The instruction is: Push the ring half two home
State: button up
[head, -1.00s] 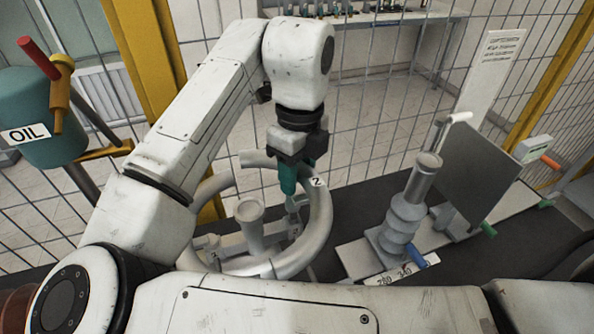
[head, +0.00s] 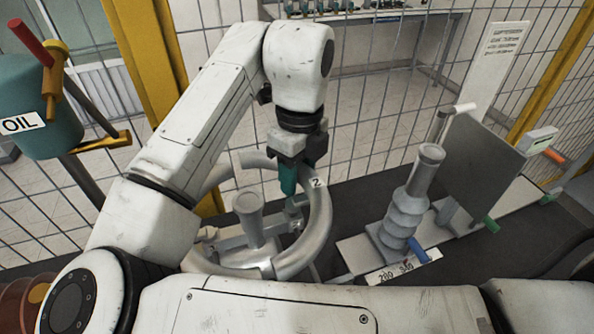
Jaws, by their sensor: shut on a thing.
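The ring half two (head: 319,225) is a grey curved tube with a white label "2", on the right side of a round frame. The other ring half (head: 207,185) curves on the left, partly hidden behind my arm. A gap shows between the halves at the top; the lower joint is close to my arm and hard to judge. My gripper (head: 289,181) points down at the inner side of ring half two, shut on a teal handle there. Its fingertips are partly hidden, and I cannot tell how the handle joins the ring. A grey post (head: 249,216) stands inside the ring.
A grey ribbed bushing (head: 406,208) with a blue handle stands right of the ring on a pale plate (head: 361,258). A dark panel (head: 477,165) stands behind it. A teal OIL tank (head: 38,118) is at left. Wire fencing closes the back.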

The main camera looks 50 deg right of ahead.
jog(key=shift+f+b, duration=0.5)
jog(key=shift+f, duration=0.3)
jog(key=o, duration=1.3)
jog(key=shift+r, duration=0.1)
jog(key=r, duration=1)
jog(key=shift+d+r+b, duration=0.3)
jog(key=shift+b, duration=0.05)
